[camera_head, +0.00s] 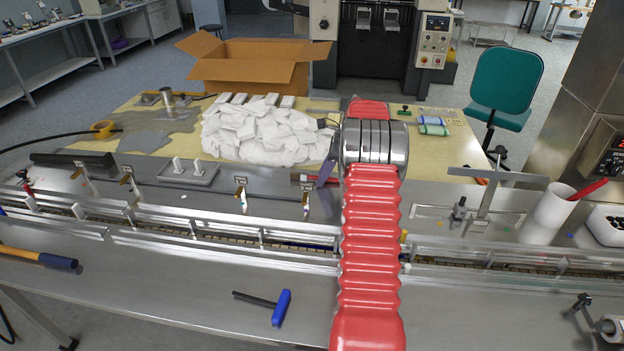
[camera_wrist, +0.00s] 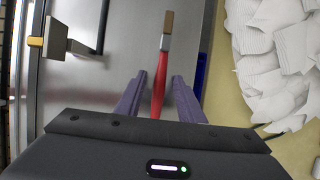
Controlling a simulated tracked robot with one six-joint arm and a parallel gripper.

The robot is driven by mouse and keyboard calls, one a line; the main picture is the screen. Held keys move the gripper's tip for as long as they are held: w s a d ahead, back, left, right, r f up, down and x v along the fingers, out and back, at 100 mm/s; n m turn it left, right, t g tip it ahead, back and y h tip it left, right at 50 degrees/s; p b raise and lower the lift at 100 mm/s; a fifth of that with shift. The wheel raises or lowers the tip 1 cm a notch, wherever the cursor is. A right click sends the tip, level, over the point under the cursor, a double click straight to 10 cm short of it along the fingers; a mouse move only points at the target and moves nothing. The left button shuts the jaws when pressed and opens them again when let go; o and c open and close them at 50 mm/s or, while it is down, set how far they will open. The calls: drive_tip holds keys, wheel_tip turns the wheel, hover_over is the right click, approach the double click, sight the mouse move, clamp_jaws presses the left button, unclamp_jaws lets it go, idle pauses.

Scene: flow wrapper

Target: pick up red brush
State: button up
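The red brush (camera_wrist: 160,88) has a red handle, a silver ferrule and brown bristles. In the wrist view it lies lengthwise between the two purple fingers of my gripper (camera_wrist: 160,76). The fingers are open, with a gap on each side of the handle. The handle's near end is hidden behind the gripper body. In the head view the brush (camera_head: 305,178) lies on the metal surface behind the conveyor rail, its bristle end to the left. A purple finger of my gripper (camera_head: 325,173) shows beside it, and my arm hides the rest.
A pile of white packets (camera_head: 262,135) lies behind the brush, with an open cardboard box (camera_head: 250,72) farther back. The conveyor rail (camera_head: 200,228) runs in front. Small metal brackets (camera_head: 241,190) stand left of the brush. A blue-handled tool (camera_head: 281,307) lies on the front surface.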

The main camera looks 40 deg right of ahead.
clamp_jaws()
idle(0.6)
wheel_tip(320, 180, up, 10)
idle(0.7)
idle(0.6)
